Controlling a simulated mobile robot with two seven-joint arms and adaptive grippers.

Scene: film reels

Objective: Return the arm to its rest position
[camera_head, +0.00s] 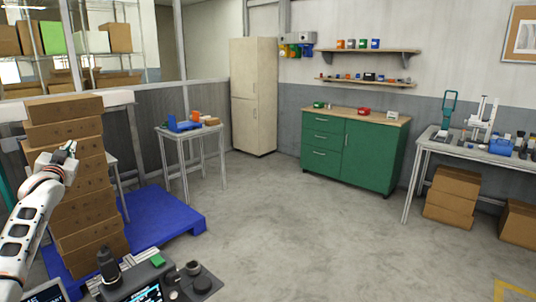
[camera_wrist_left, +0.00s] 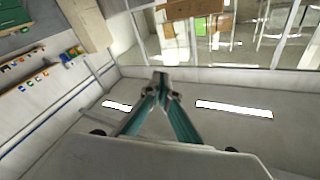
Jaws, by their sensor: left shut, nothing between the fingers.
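My left arm, white with dark bands, comes in from the left in the head view and is raised. My left gripper (camera_head: 68,148) points up in front of a stack of cardboard boxes (camera_head: 92,201). In the left wrist view the gripper (camera_wrist_left: 160,78) shows its two teal fingers meeting at the tips, shut with nothing between them. That view looks toward the walls and ceiling, and the room appears tilted. My right gripper is in neither view.
The boxes stand on a blue pallet (camera_head: 165,222). A small table (camera_head: 192,132) is behind it. A green cabinet (camera_head: 350,151), a tall beige cabinet (camera_head: 252,98) and a workbench (camera_head: 470,146) line the walls. The middle floor is clear.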

